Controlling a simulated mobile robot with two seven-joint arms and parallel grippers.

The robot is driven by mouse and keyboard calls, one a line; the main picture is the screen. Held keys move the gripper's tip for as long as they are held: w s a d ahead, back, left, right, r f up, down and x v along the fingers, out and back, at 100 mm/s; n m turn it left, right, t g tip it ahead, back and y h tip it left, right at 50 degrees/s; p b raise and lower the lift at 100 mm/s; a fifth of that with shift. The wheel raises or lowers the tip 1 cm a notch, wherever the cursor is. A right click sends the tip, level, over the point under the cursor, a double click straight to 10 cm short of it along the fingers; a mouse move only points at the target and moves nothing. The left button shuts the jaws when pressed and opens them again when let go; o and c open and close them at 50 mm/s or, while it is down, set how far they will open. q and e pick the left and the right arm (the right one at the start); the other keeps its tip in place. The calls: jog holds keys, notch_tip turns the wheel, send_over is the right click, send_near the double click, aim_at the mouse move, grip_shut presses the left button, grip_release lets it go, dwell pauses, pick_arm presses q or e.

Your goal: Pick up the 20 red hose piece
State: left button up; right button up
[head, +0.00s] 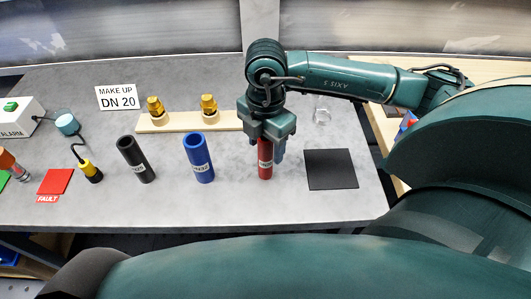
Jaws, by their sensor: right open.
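The red hose piece (265,160) stands upright on the grey table, with a white label partly visible on it. My right gripper (267,138) points down over its top, with the fingers around or beside its upper part. The gripper is open, and the hose's top end is hidden behind it. A blue hose piece (198,160) and a black hose piece (133,156) stand upright to the left, each with a white label. A sign (117,97) at the back reads "MAKE UP DN 20". My left gripper is not in view.
A wooden strip (181,122) with brass fittings (209,104) lies behind the hoses. A black square mat (331,170) lies right of the red hose. A yellow-black plug (90,172), a red FAULT card (56,181) and an ALARM box (17,116) are at left. The table front is clear.

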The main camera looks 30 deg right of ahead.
jog(key=shift+f, duration=0.7)
jog(key=shift+c, duration=0.4)
jog(key=c, duration=1)
